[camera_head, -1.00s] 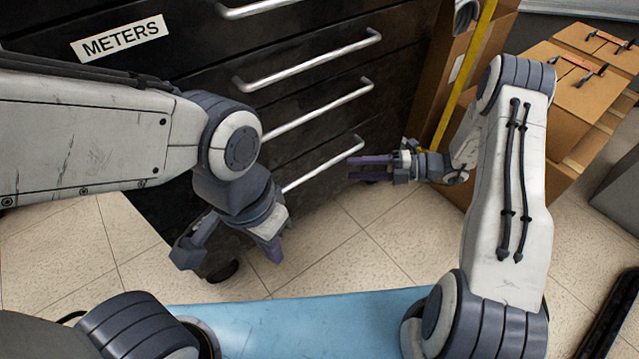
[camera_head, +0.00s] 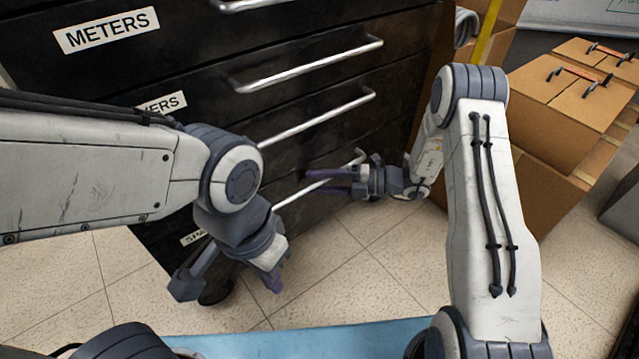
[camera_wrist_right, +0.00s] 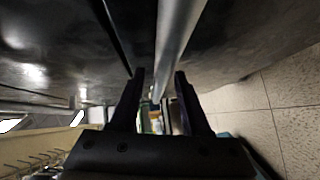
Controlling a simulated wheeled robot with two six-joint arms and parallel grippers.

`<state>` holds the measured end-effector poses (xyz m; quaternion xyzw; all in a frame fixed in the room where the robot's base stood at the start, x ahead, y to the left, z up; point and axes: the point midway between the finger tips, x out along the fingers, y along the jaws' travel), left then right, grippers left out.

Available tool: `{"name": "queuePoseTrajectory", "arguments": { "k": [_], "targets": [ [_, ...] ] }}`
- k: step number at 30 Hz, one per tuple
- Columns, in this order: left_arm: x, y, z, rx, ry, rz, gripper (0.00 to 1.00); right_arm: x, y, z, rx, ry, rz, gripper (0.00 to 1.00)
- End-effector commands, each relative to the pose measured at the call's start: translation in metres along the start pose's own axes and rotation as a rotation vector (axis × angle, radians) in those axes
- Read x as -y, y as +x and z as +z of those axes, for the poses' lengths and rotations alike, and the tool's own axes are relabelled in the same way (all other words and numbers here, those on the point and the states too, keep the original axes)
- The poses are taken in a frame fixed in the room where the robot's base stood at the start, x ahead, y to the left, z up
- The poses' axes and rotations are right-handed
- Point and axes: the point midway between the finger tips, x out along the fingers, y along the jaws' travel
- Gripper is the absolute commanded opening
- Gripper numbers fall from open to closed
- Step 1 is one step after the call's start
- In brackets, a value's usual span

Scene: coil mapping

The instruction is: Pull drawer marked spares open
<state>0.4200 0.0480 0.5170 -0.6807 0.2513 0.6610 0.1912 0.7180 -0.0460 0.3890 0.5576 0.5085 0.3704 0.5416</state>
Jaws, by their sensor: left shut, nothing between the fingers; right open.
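A black cabinet has a bottom drawer (camera_head: 250,212) with a label (camera_head: 193,237) showing only "SP"; my left arm hides the rest. Its silver bar handle (camera_head: 290,196) also shows in the right wrist view (camera_wrist_right: 178,40). The drawer looks closed. My right gripper (camera_head: 325,183) is open at the handle, and in the right wrist view the bar runs into the gap between its fingers (camera_wrist_right: 160,85). I cannot tell whether they touch it. My left gripper (camera_head: 272,280) is shut and empty, pointing down in front of the cabinet's lower left part.
Drawers above have silver handles (camera_head: 315,118) and labels, one reading METERS (camera_head: 106,30). Cardboard boxes (camera_head: 565,100) stand at the right. Tiled floor (camera_head: 380,250) lies clear in front of the cabinet. A light blue surface (camera_head: 300,342) is at the bottom edge.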

Motion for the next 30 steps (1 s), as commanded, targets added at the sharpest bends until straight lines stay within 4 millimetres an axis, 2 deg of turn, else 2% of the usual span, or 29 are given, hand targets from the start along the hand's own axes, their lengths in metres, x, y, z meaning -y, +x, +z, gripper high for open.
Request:
{"name": "queuePoseTrajectory", "arguments": {
  "k": [3, 5, 7, 30],
  "targets": [
    [0.0000, -0.0003, 0.0000, 0.000, 0.000, 0.000, 0.00, -0.0003, -0.0002, -0.0001, 0.000, 0.000, 0.000, 0.47],
    [0.0000, -0.0003, 0.0000, 0.000, 0.000, 0.000, 0.00, -0.0003, -0.0002, -0.0001, 0.000, 0.000, 0.000, 0.28],
    [0.0000, -0.0003, 0.0000, 0.000, 0.000, 0.000, 0.00, -0.0002, -0.0003, -0.0001, 0.000, -0.001, 0.000, 0.01],
    [0.0000, -0.0002, 0.0000, 0.000, 0.000, 0.000, 0.00, 0.0001, -0.0005, -0.0001, -0.001, -0.001, -0.001, 0.00]
  ]
}}
